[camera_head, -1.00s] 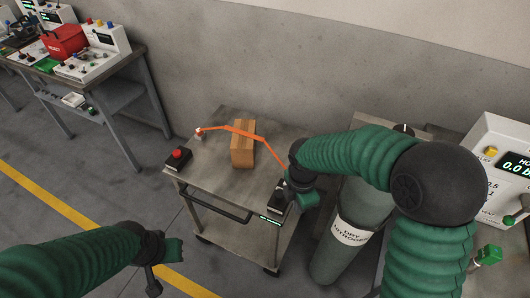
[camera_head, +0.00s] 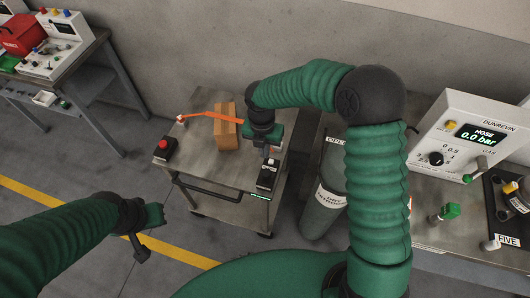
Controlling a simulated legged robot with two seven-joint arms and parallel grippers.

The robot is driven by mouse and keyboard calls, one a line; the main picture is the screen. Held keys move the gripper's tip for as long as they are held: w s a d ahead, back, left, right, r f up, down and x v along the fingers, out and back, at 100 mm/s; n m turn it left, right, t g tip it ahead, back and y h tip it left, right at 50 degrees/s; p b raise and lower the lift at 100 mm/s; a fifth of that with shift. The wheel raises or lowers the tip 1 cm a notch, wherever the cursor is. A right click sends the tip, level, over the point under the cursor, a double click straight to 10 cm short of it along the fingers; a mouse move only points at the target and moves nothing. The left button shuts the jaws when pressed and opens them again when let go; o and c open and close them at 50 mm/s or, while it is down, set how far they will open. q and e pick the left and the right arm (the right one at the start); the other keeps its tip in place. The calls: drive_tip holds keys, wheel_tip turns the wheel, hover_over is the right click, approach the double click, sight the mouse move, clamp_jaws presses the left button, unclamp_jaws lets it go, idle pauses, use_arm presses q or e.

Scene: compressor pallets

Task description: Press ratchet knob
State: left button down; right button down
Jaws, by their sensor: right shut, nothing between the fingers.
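The black ratchet unit (camera_head: 267,176) with a pale label sits at the right front corner of the cart top. An orange strap (camera_head: 200,115) runs over a cardboard box (camera_head: 226,130) towards it; its right end is hidden behind my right arm. My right gripper (camera_head: 267,153) is shut and empty, pointing down just above the far end of the ratchet unit. I cannot tell whether it touches, and a separate knob is not clear. My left gripper (camera_head: 148,232) hangs at the lower left, away from the cart; its jaws are unclear.
The metal cart (camera_head: 205,165) carries a black box with a red button (camera_head: 165,148) at its left corner. A nitrogen cylinder (camera_head: 325,195) stands right of the cart. A hose panel (camera_head: 468,135) reading 0.0 bar sits on the right bench. Another bench (camera_head: 85,75) stands far left.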

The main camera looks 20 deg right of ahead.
sight(266, 172)
drive_tip(key=f, duration=1)
drive_tip(key=shift+s+a+p, duration=0.1)
drive_tip(key=shift+s+p, duration=0.1)
drive_tip(key=shift+p, duration=0.15)
drive_tip(key=shift+d+f, duration=0.2)
drive_tip(key=shift+f, duration=0.45)
